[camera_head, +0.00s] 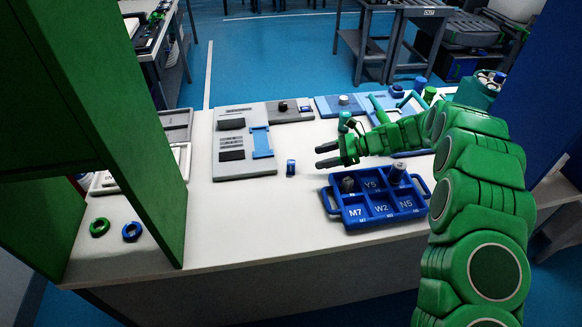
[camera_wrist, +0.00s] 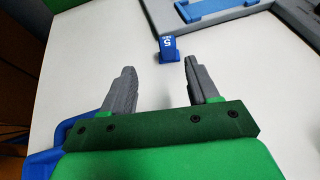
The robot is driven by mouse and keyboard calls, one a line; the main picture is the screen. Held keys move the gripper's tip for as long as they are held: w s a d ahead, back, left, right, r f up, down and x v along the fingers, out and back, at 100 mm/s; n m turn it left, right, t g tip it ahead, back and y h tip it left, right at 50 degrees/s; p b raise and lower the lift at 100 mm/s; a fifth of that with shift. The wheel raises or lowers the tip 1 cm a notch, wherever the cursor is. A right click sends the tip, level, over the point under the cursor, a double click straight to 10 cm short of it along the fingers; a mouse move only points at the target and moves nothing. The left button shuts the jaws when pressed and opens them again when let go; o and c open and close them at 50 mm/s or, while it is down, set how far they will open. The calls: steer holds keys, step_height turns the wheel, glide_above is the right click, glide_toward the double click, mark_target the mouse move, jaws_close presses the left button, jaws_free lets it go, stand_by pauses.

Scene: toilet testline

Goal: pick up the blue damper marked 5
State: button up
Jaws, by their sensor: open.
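The blue damper marked 5 (camera_head: 291,168) stands on the white table, just right of the grey panel's lower right corner. In the wrist view the damper (camera_wrist: 169,48) shows a white 5 and lies beyond the fingertips, roughly in line with the gap between them. My gripper (camera_head: 322,156) is open and empty, to the right of the damper and apart from it in the head view. Its two grey fingers (camera_wrist: 159,66) are spread in the wrist view, with nothing between them.
A blue tray (camera_head: 338,211) with labelled compartments and several grey parts stands right of the damper, below my gripper. A grey panel (camera_head: 228,172) with a blue bracket (camera_head: 262,142) lies behind left. A green nut (camera_head: 99,227) and blue nut (camera_head: 132,231) lie far left. The front table is clear.

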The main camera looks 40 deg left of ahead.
mark_target(291, 167)
steer(key=shift+w+a+f, duration=0.1)
steer(key=shift+a+f, duration=0.5)
steer(key=shift+f, duration=0.15)
steer(key=shift+x, duration=3.75)
steer(key=shift+w+a+r, duration=0.1)
steer(key=shift+w+a, duration=0.05)
jaws_close()
